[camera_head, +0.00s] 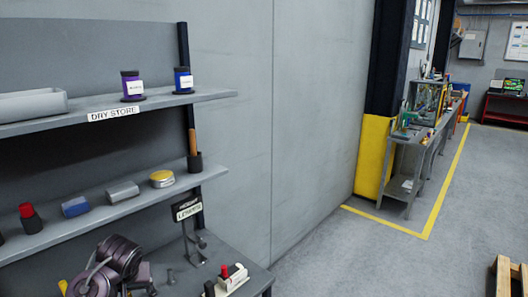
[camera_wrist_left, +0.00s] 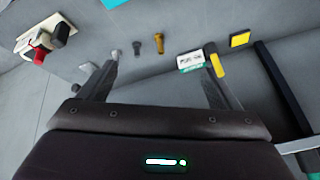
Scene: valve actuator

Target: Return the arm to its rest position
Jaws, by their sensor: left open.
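My left arm (camera_head: 105,265) shows as dark, rounded links at the lower left of the head view, over the bench. My left gripper (camera_wrist_left: 162,64) shows in the left wrist view with its two fingers spread wide apart. Nothing is held between them. Beyond the fingers is the grey bench top with small parts on it. The gripper's fingertips cannot be made out clearly in the head view. My right gripper is in neither view.
Shelves (camera_head: 115,105) with spools, tins and small parts stand above the bench. A red-and-white device (camera_head: 232,278) sits at the bench's right end; it also shows in the left wrist view (camera_wrist_left: 40,42). Bolts (camera_wrist_left: 159,43) lie ahead of the fingers.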

